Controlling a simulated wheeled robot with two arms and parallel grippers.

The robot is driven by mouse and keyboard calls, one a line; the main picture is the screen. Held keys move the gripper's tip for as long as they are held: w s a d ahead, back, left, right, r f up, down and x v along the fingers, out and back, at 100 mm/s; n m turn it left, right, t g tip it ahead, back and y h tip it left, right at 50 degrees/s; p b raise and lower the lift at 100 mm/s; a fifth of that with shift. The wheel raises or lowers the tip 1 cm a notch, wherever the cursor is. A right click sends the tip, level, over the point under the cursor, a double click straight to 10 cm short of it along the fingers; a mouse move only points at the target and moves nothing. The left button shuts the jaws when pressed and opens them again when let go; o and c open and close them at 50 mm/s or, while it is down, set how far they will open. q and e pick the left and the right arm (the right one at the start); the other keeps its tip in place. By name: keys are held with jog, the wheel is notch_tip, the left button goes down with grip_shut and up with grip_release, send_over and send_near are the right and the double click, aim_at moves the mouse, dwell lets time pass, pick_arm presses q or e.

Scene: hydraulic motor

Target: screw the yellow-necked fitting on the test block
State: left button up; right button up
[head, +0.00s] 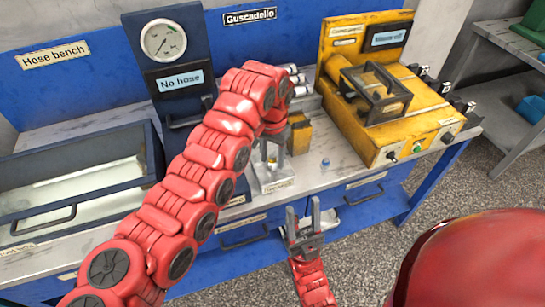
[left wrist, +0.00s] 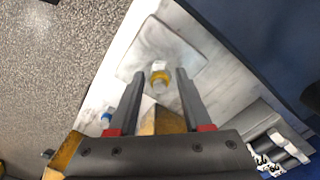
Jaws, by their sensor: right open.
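The test block (head: 275,181) is a pale metal block with a label, standing on the bench below my left gripper (head: 272,148). In the left wrist view its pale plate (left wrist: 185,48) lies beyond the fingertips. The yellow-necked fitting (left wrist: 159,76), white and yellow, shows between the two fingers of my left gripper (left wrist: 160,82), with a gap on each side. It appears to be at the block; the wrist view does not show how far it is seated. In the head view the left gripper partly hides it. My right gripper (head: 303,214) is open and empty in front of the bench edge.
A small blue piece (head: 325,162) lies on the bench, right of the block. A yellow machine (head: 360,130) stands further right, a dark blue tray (head: 75,185) at left. A gauge panel (head: 165,45) and silver fittings (head: 297,80) are behind.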

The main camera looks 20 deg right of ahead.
pick_arm(q)
jog(key=shift+r, duration=0.1)
jog(key=shift+r+p, duration=0.7)
jog(key=shift+r, duration=0.95)
jog(key=o, duration=0.6)
jog(key=shift+c, duration=0.2)
jog(key=shift+r, duration=0.15)
notch_tip(320, 180, up, 6)
jog(key=p, duration=0.4)
